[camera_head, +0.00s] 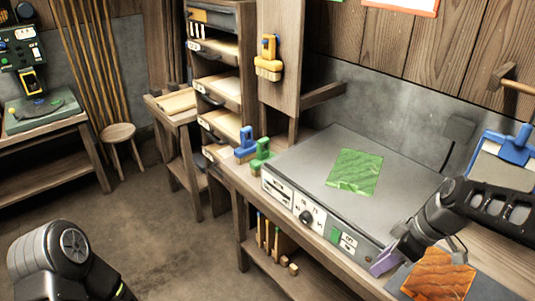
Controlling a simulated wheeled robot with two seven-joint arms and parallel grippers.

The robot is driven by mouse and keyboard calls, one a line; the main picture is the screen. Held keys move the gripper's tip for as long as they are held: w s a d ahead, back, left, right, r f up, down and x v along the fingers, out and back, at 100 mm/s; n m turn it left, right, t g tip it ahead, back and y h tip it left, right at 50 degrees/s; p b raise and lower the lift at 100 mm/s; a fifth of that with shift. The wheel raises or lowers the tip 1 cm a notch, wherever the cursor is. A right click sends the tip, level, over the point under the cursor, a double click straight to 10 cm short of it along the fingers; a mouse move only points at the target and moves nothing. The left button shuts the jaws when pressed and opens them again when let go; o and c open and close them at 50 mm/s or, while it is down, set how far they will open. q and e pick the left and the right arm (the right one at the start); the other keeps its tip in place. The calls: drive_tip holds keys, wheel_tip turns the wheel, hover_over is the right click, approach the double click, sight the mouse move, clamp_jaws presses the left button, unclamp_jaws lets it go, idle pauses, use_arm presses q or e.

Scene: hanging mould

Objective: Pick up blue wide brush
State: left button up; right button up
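A blue brush (245,144) stands on the left end of the bench, close beside a green brush (261,153). Another blue-handled tool (514,147), with a wide pale lower part, is at the far right by the wall; I cannot tell whether it is a brush. My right gripper (424,256) is over the bench's front right, well away from the blue brush and below the blue-handled tool. Its fingers look spread, one with a purple tip, and nothing shows between them. My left arm is at the lower left; its gripper is out of view.
A grey metal box (310,160) with knobs and a green sheet (354,172) fills the middle of the bench. A yellow brush (268,60) hangs on a post. Shelves (222,85) stand behind.

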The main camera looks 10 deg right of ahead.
drive_tip(key=a+f+m, duration=0.2)
drive_tip(key=a+f, duration=0.3)
drive_tip(key=f, duration=0.4)
drive_tip(key=a+f+m, duration=0.2)
drive_tip(key=a+f, duration=0.3)
drive_tip(key=f, duration=0.3)
drive_tip(key=s+a+f+m+g, duration=0.1)
drive_tip(key=s+a+f+m, duration=0.5)
drive_tip(key=s+a+f, duration=0.8)
drive_tip(key=shift+s+f+m, duration=0.25)
drive_tip(key=shift+s+m, duration=0.1)
drive_tip(key=shift+m, duration=0.05)
drive_tip(key=shift+d, duration=0.1)
